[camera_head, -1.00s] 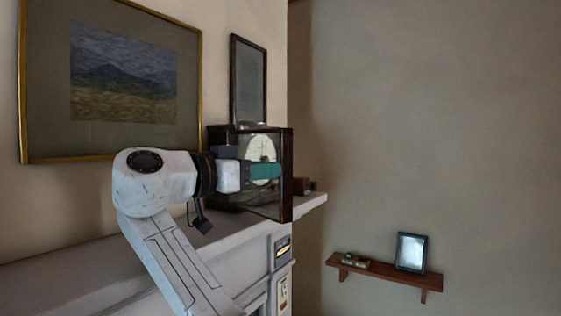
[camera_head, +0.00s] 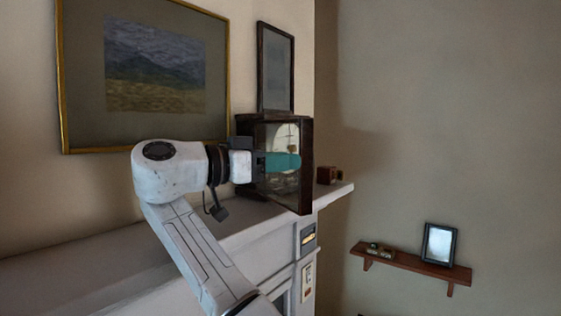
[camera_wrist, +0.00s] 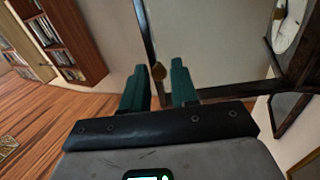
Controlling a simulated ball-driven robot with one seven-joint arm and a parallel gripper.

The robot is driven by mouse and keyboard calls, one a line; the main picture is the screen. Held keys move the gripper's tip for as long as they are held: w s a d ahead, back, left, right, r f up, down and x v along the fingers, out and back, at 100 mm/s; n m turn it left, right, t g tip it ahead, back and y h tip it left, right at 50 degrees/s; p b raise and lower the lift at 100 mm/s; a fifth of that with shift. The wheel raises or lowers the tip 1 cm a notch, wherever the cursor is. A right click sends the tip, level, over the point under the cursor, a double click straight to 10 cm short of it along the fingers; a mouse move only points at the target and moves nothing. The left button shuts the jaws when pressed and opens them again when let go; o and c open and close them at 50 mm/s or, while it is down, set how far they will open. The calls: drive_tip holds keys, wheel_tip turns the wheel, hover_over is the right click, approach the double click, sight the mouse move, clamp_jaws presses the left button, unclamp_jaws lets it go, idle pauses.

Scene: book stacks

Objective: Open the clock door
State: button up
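The clock is a dark wooden case (camera_head: 307,180) with a pale round face (camera_head: 286,136), standing on the mantel. In the wrist view part of the clock face (camera_wrist: 289,22) shows at the top right. A dark-framed door (camera_wrist: 228,92) reaches left from the case side, apart from the face; its exact angle is hard to tell. A small brass-coloured knob (camera_wrist: 158,71) sits on its upright edge. My gripper (camera_wrist: 160,84) has its teal fingers apart, with the knob and door edge showing between them; contact is unclear. In the head view my gripper (camera_head: 284,162) covers part of the clock.
The white mantel (camera_head: 130,240) runs under my arm. A gold-framed painting (camera_head: 155,65) and a dark frame (camera_head: 276,70) are behind. A wall shelf (camera_head: 410,264) is at lower right. A bookcase (camera_wrist: 75,35) and open wooden floor show in the wrist view.

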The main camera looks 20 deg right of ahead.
drive_tip(key=shift+o, duration=1.1)
drive_tip(key=shift+a, duration=0.1)
drive_tip(key=a+b, duration=0.2)
drive_tip(key=a, duration=0.8)
drive_tip(key=shift+s+a+b, duration=0.3)
drive_tip(key=shift+s, duration=0.05)
